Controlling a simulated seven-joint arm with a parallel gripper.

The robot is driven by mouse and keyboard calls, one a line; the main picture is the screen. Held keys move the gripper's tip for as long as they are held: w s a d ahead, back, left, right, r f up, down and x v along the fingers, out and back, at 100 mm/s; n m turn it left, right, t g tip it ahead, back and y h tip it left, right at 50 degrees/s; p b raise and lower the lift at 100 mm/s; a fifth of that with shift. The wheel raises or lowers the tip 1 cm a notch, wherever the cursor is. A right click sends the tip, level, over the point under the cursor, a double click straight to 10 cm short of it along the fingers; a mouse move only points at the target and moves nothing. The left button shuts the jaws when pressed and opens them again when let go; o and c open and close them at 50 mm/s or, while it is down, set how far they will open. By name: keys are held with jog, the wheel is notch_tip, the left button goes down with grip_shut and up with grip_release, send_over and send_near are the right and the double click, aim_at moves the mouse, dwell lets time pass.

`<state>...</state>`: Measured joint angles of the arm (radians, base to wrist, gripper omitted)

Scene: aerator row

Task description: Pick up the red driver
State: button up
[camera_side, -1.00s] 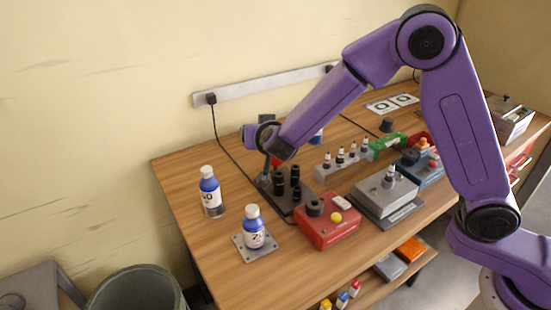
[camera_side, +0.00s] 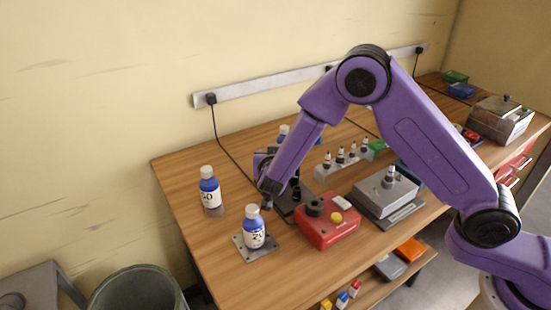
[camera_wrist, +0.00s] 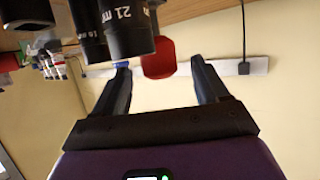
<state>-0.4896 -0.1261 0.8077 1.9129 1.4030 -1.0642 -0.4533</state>
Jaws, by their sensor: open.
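My gripper (camera_wrist: 162,68) is open, with its two dark fingers spread in the wrist view. A red rounded thing (camera_wrist: 160,58), apparently the red driver's handle, shows between the fingertips, partly hidden behind black sockets. I cannot tell how far it is from the fingers; neither finger visibly grips it. In the side view my gripper (camera_side: 270,188) points down at the left end of the dark socket rack (camera_side: 285,208), behind the blue-labelled bottle on the plate. The driver is hidden behind my arm there.
Black sockets (camera_wrist: 128,32), one marked 21, stand close to my gripper. Two blue-labelled bottles (camera_side: 210,190) (camera_side: 254,232) stand to the left and in front. A red box (camera_side: 328,228) with a yellow button is at the right.

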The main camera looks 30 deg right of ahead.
jog(key=x, duration=0.5)
jog(key=shift+r, duration=0.1)
jog(key=c, duration=1.2)
jog(key=shift+r, duration=0.2)
